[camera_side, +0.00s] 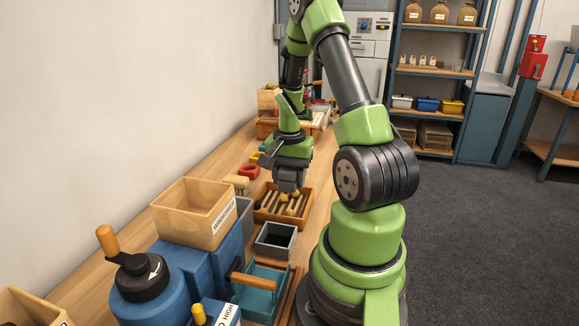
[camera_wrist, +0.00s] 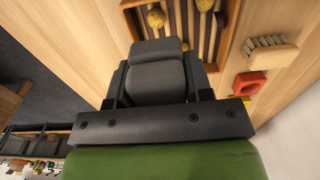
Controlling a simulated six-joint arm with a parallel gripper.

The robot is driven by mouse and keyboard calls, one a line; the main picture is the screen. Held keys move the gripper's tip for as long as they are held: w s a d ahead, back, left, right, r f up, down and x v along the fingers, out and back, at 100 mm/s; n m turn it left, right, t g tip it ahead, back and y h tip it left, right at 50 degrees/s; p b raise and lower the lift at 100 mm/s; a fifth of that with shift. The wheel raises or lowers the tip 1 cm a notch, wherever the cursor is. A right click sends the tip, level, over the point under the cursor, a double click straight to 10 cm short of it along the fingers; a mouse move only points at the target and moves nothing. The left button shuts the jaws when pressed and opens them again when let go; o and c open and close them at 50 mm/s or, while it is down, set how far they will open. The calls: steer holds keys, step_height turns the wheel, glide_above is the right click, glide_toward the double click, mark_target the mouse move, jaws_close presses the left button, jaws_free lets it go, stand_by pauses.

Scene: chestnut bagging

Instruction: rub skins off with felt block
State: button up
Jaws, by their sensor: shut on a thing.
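My gripper (camera_side: 287,160) is shut on a dark grey felt block (camera_side: 289,182), pointing down over the wooden slatted tray (camera_side: 262,214). In the wrist view my gripper (camera_wrist: 157,92) has the felt block (camera_wrist: 156,68) between its fingers, by the edge of the tray (camera_wrist: 129,24). Several yellow-brown chestnuts lie on the slats, one chestnut (camera_side: 291,212) toward the near end. In the wrist view a chestnut (camera_wrist: 156,17) shows just beyond the block. I cannot tell whether the block touches a chestnut or the slats. My gripper hides part of the tray.
A bristle brush (camera_wrist: 270,56) and a red holder (camera_wrist: 245,84) lie beside the tray. A grey open bin (camera_side: 276,240) stands at its near end. A labelled wooden box (camera_side: 193,211) sits on the blue machine (camera_side: 190,262) at left. Bare bench top shows around the tray.

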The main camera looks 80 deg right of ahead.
mark_target(289, 210)
steer(key=shift+f, duration=3.05)
steer(key=shift+w, duration=2.5)
steer(key=shift+w+d+f, duration=0.1)
steer(key=shift+w+d, duration=0.05)
steer(key=shift+d, duration=0.1)
steer(key=shift+d+f, duration=0.1)
steer(key=shift+d, duration=1.05)
steer(key=shift+s+d, duration=0.15)
steer(key=shift+s, duration=2.45)
steer(key=shift+d+f, duration=0.2)
steer(key=shift+d, duration=1.2)
steer(key=shift+w, duration=2.5)
steer(key=shift+a, duration=1.35)
steer(key=shift+s+a, duration=0.1)
steer(key=shift+s, duration=2.45)
steer(key=shift+a, duration=1.45)
steer(key=shift+r, duration=4)
